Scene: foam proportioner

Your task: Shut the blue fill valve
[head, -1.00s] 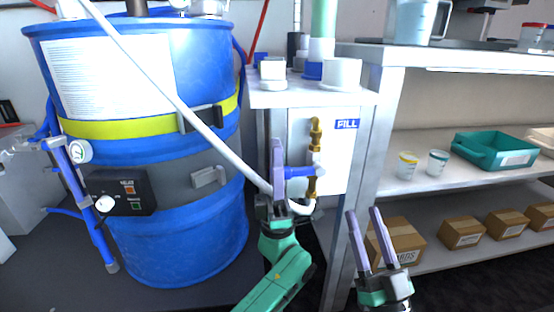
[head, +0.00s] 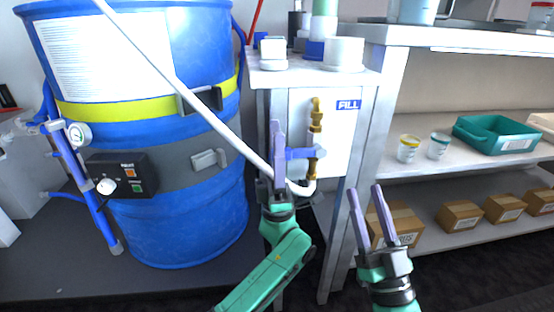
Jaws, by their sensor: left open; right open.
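The fill valve's blue lever (head: 300,153) points sideways to the left from a vertical brass pipe (head: 315,135). The pipe is on a white panel beside a blue FILL label (head: 348,104). My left gripper (head: 278,150) points up just left of the lever. Its fingers look open, and they overlap the lever's left end in the picture. I cannot tell whether they touch it. My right gripper (head: 366,212) is open and empty, lower right, in front of the shelf unit.
A blue drum (head: 190,225) with a control box (head: 121,175) stands left. A white hose (head: 205,130) crosses down to the pipe, behind my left gripper. Shelves on the right hold a teal bin (head: 490,135), cups and cardboard boxes (head: 460,215).

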